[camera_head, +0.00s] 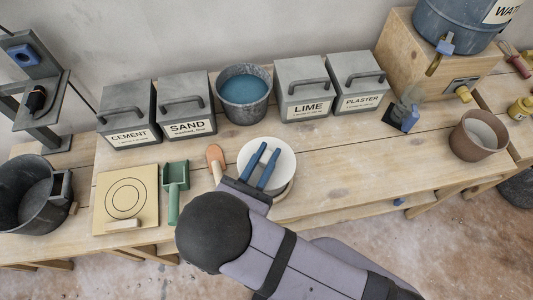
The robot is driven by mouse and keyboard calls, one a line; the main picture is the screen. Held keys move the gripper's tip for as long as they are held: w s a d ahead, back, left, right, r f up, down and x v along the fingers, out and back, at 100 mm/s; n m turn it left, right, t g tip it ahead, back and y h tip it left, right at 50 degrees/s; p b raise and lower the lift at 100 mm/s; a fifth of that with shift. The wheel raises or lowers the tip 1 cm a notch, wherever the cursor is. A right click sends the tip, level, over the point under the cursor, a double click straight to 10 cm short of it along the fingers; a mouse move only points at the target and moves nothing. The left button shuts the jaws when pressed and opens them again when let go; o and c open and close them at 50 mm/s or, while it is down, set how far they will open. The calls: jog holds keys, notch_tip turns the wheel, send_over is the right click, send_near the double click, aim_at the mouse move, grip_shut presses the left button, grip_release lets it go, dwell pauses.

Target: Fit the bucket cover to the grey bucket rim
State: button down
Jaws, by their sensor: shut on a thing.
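A pale round disc, which looks like the bucket cover (286,162), is at the middle of the bench. My gripper (269,149) reaches over it from the front, its two blue fingers close together and shut on it. The exact grip point is hidden by the fingers. A beige rounded edge shows just below the disc; I cannot tell whether the two touch. A speckled grey bucket (244,117) stands upright behind, against the wall side, with blue contents inside and its rim uncovered.
Lidded boxes for cement (128,118), sand (187,111), lime (304,91) and plaster (356,87) flank the grey bucket. A green scoop (175,178) and square board (113,190) lie left. A dark bucket (15,188) and brown pot (472,149) stand farther out. Bench right of centre is clear.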

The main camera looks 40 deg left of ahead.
jog(key=c, duration=1.5)
grip_release()
jog(key=shift+o, duration=0.2)
jog(key=shift+s+d+b, duration=0.15)
jog(key=shift+s+b, duration=0.2)
jog(key=shift+s, duration=0.85)
jog(key=shift+s+d+b, duration=0.2)
jog(key=shift+s+b, duration=0.2)
jog(key=shift+s, duration=0.85)
jog(key=shift+s+d+b, duration=0.15)
jog(key=shift+s+b, duration=0.2)
jog(key=shift+s, duration=0.85)
jog(key=shift+w, duration=0.1)
